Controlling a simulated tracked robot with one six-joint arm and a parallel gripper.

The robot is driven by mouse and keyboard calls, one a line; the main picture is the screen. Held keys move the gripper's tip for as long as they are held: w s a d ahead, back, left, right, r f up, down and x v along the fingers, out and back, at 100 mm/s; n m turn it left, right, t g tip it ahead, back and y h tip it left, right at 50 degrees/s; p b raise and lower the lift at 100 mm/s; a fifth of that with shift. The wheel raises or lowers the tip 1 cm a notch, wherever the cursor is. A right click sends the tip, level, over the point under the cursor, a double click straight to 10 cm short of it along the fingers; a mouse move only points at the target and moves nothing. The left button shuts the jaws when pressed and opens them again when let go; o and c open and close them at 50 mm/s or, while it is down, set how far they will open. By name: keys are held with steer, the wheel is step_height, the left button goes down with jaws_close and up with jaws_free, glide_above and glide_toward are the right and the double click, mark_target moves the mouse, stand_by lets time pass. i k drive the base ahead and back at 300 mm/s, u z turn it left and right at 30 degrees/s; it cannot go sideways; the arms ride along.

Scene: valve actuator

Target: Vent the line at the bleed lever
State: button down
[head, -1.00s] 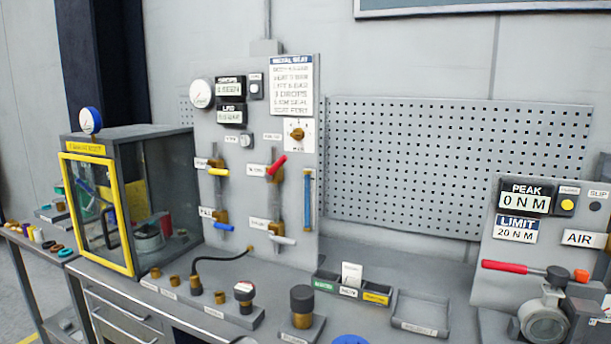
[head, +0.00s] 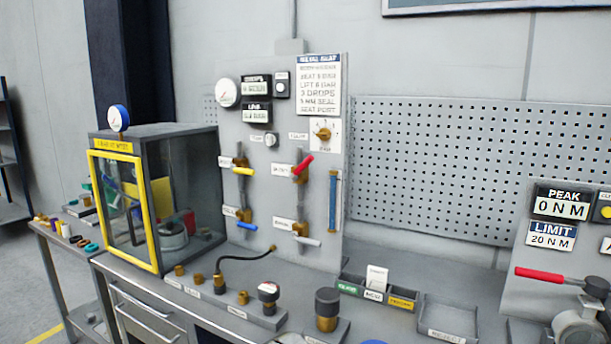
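A grey valve panel (head: 322,260) stands upright at the back of the bench. It carries a yellow lever (head: 245,171) at upper left and a blue lever (head: 247,226) below it. To their right are a red lever (head: 304,165), tilted up to the right, and a pale grey lever (head: 307,241) below it. The small labels beside the levers are too blurred to read, so I cannot tell which is the bleed lever. A round gauge (head: 227,92) and two small displays sit at the panel's top; their readings are unclear. My gripper is not in view.
A yellow-framed glass cabinet (head: 155,225) stands left of the panel. A black hose (head: 245,257), brass fittings and dark-knobbed parts occupy the bench before it. Sorting bins (head: 377,293) and an empty tray (head: 447,318) lie right. A red-handled tool (head: 540,274) is far right.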

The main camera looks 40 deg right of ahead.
mark_target(293, 177)
steer(key=i, duration=0.95)
